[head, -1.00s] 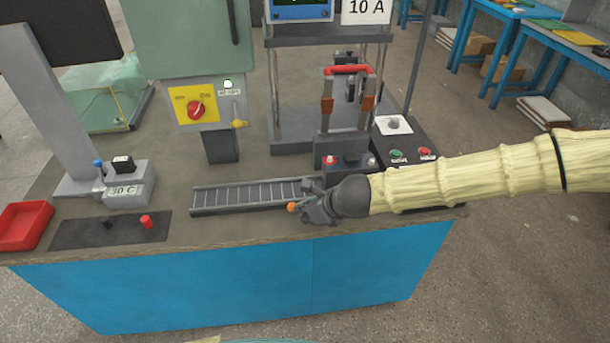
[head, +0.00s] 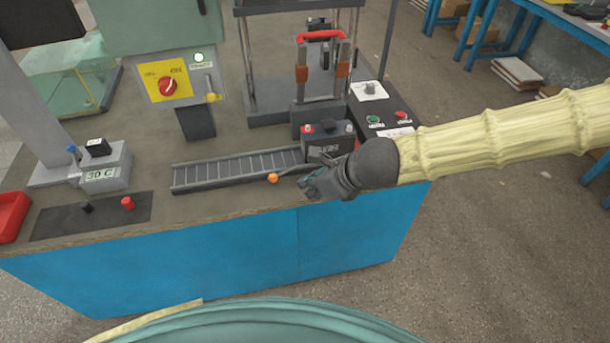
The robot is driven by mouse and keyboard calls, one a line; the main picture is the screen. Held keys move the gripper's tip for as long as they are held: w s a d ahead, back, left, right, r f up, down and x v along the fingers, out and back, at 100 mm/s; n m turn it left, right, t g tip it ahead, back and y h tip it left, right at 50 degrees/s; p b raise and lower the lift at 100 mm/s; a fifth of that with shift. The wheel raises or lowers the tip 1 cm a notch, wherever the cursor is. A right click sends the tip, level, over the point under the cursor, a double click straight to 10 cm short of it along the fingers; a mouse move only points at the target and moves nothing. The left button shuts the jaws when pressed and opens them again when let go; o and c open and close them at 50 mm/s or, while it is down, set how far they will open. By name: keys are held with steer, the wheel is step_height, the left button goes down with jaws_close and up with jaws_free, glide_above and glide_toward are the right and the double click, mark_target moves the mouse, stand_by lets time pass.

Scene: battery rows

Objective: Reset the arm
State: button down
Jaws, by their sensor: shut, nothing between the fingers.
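My gripper (head: 308,190) is at the end of my cream-sleeved arm, which reaches in from the right. It is at the bench's front edge, in front of the right end of the roller track (head: 236,170). Its fingers look closed and hold nothing. A dark battery (head: 325,145) with a red and a pale terminal stands at the track's right end, just behind my gripper and partly hidden by it. An orange ball-shaped knob (head: 272,178) shows just left of the fingertips; I cannot tell whether they touch.
The bench (head: 190,222) carries a press frame with a red handle (head: 320,36), a yellow switch panel (head: 165,82), a button box (head: 387,117), a grey 30 C box (head: 105,172) and a red tray (head: 12,215).

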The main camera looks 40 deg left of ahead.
steer(key=shift+s+d+r, duration=0.1)
steer(key=shift+d+r, duration=0.15)
steer(key=shift+r, duration=0.05)
steer(key=shift+f, duration=0.1)
stand_by(0.3)
steer(key=s+d+f+n+h+p, duration=0.15)
steer(key=d+f+n, duration=0.25)
steer(key=d+f, duration=0.7)
steer(key=s+d+f+n+h+b, duration=0.1)
steer(key=s+d+f+n+h, duration=0.2)
steer(key=d+f, duration=0.85)
steer(key=s+d+f+n+h, duration=0.1)
steer(key=s+d+f+n, duration=0.2)
steer(key=d, duration=0.6)
steer(key=s+d+f+n+h+p, duration=0.1)
steer(key=s+d+n, duration=0.3)
steer(key=d, duration=0.5)
steer(key=s+d+f+n+h, duration=0.1)
steer(key=s+d+f+n, duration=0.2)
steer(key=d, duration=0.6)
steer(key=shift+s+d+f+n, duration=0.35)
steer(key=shift+f+n, duration=0.25)
steer(key=shift+f, duration=0.25)
steer(key=shift+h, duration=0.25)
